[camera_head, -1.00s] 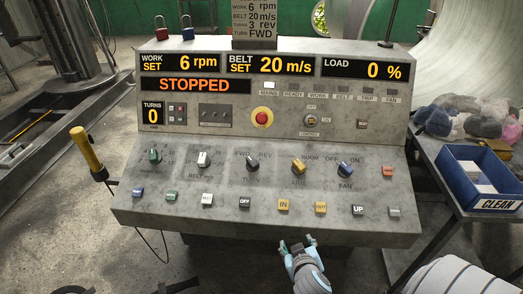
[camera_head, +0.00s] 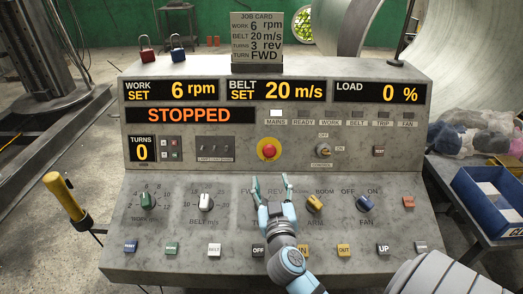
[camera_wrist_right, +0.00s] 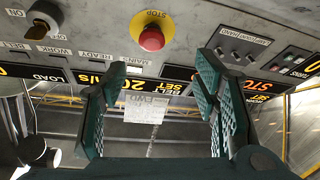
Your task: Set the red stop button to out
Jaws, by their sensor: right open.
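The red stop button (camera_head: 269,150) sits on a yellow round plate (camera_head: 260,157) in the middle of the console's upright panel. It also shows in the right wrist view (camera_wrist_right: 151,39), with the word STOP on its yellow plate (camera_wrist_right: 153,17). My right gripper (camera_head: 271,180) is open and empty, its fingers pointing up just below the button in the head view. In the right wrist view the two green fingers (camera_wrist_right: 160,75) stand apart, with the button beyond them and not touched. Whether the button is pressed in or out is hard to tell. My left gripper is not in view.
The amber display reads STOPPED (camera_head: 188,115). A control key switch (camera_head: 323,150) is right of the button. Knobs and coloured push buttons cover the sloped desk (camera_head: 160,225) below. A job card (camera_head: 257,38) stands on top. A blue bin (camera_head: 488,200) is at right.

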